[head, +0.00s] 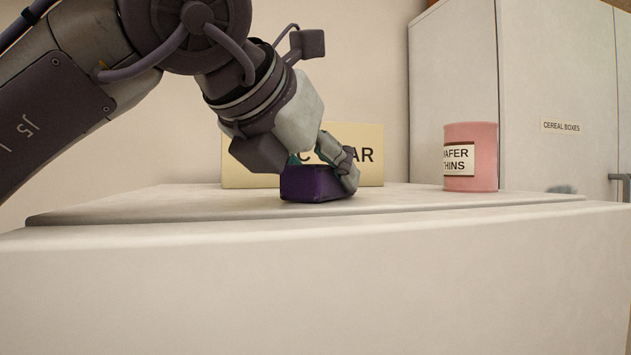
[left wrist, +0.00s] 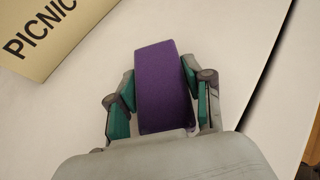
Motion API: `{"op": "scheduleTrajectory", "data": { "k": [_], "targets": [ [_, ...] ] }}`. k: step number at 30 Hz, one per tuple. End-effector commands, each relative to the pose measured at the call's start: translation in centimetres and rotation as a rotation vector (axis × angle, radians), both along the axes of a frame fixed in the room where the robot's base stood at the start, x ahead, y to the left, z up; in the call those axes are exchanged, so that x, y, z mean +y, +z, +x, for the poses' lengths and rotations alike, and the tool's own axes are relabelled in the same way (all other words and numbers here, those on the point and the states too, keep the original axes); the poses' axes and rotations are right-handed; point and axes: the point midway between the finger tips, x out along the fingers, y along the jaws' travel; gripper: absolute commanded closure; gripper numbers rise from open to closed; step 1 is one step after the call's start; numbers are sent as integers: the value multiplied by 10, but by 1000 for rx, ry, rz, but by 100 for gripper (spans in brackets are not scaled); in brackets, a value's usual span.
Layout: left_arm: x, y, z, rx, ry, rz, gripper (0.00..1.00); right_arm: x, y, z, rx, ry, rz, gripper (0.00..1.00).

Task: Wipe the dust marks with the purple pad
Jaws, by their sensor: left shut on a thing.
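The purple pad (head: 312,184) is in my left gripper (head: 322,172), low over the pale shelf top (head: 410,200). I cannot tell whether the pad touches the surface. In the left wrist view the pad (left wrist: 163,85) sits between both fingers of the gripper (left wrist: 160,92), which are shut on its sides. A grey dust mark (head: 562,189) shows at the right, beyond the pink tin and near the cabinet's base. Other dust marks are not visible; the arm and pad may hide some. My right gripper is in neither view.
A pink tin (head: 484,158) labelled wafer thins stands right of the pad. A cream box (head: 240,168) stands behind the gripper; its wording, picnic, shows in the left wrist view (left wrist: 45,30). A white cabinet (head: 550,80) labelled cereal boxes rises at the right. The surface between pad and tin is clear.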

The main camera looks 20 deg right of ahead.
Motion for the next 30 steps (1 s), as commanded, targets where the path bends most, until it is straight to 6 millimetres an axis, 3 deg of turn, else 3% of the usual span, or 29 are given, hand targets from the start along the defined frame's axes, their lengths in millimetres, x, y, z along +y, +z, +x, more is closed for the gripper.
{"op": "scheduleTrajectory", "data": {
  "k": [5,30],
  "targets": [
    [0,-1,-11,-2,0,1,91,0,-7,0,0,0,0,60],
    [0,13,-11,-1,0,0,91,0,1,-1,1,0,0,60]
  ]
}}
